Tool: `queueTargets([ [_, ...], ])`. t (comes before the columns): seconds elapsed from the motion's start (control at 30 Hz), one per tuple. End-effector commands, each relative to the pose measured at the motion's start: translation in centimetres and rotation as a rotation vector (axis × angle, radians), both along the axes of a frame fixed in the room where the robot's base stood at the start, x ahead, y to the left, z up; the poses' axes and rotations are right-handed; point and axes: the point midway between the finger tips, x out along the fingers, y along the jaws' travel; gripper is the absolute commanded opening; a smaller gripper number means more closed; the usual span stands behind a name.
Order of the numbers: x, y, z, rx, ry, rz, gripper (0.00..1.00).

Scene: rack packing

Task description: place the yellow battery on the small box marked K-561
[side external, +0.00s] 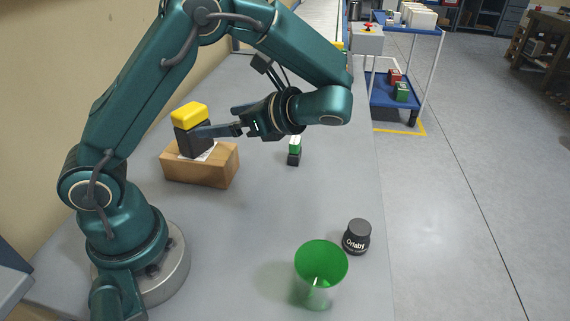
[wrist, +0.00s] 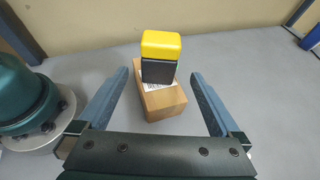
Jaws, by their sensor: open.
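The yellow battery, with a yellow top and a dark body, stands upright on a small brown cardboard box (side external: 215,172). The battery (side external: 190,115) also shows in the wrist view (wrist: 161,46), as does the box (wrist: 163,104). A white label lies on the box's top, partly under the battery; its marking is not readable. My gripper (side external: 215,131) is open beside the battery. In the wrist view its two fingers (wrist: 160,80) are spread wide to the left and right, with a gap between each finger and the battery.
A small green-topped battery (side external: 294,151) stands to the right of the box. A green cup (side external: 320,275) and a dark jar (side external: 357,237) stand at the front right. A blue cart (side external: 395,95) is beyond the grey table (side external: 250,215). The wall is behind the box.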

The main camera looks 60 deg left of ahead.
Motion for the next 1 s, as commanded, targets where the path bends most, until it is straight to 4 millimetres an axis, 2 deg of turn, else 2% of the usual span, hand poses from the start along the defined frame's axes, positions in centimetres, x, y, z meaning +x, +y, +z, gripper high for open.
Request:
queueTargets([
  [0.2, 0.3, -1.1, 0.5, -0.011, -0.012, 0.004, 1.00],
  [0.37, -0.8, -1.5, 0.8, -0.104, -0.135, 0.050, 1.00],
  [0.57, -3.3, -3.3, 0.7, -0.326, -0.449, 0.192, 1.00],
  [0.7, -4.6, -5.4, 0.5, -0.483, -0.686, 0.322, 1.00],
  [1.0, -5.9, -10.2, 1.0, -0.794, -1.183, 0.654, 1.00],
])
